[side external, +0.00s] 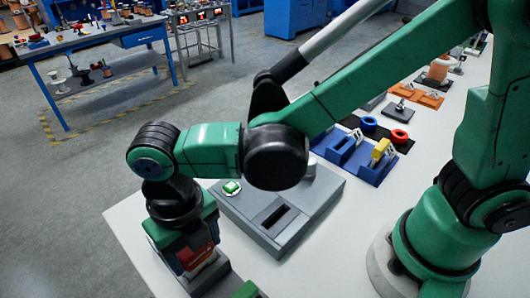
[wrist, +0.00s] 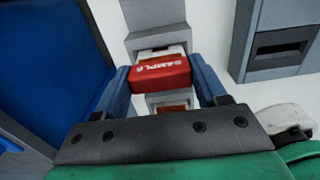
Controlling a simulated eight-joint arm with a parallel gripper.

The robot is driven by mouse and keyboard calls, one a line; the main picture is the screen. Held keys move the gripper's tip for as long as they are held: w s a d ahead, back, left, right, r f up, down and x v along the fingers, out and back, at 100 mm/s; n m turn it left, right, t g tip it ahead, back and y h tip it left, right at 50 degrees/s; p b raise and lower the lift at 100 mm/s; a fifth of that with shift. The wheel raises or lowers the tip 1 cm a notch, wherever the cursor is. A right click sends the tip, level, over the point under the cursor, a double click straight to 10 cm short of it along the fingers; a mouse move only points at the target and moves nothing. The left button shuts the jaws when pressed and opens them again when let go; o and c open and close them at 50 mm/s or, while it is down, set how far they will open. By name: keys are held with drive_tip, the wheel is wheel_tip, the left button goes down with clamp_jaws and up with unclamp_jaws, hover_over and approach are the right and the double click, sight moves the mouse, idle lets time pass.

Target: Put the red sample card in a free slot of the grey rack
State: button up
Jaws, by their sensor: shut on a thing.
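My gripper (wrist: 161,78) is shut on the red sample card (wrist: 160,73), which has white lettering across its red band. A blue finger is on each side of it. In the side external view my gripper (side external: 196,262) is low at the front left, with part of the red card (side external: 196,254) showing between dark parts. The grey rack (wrist: 150,12) lies behind and below the card in the wrist view, and its edge (side external: 222,284) shows under my gripper in the side external view. I cannot tell whether the card's lower end is in a slot or above it.
A grey box (side external: 305,222) with a dark slot and a green button (side external: 232,187) stands right of my gripper. A green block (side external: 246,290) is at the bottom edge. Blue holders (side external: 345,148) and a yellow part (side external: 381,148) sit farther back. White tabletop (side external: 150,215) is bare at left.

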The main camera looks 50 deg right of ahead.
drive_tip(key=shift+f, duration=0.5)
idle(0.3)
drive_tip(key=o, duration=1.3)
drive_tip(key=shift+r, duration=4)
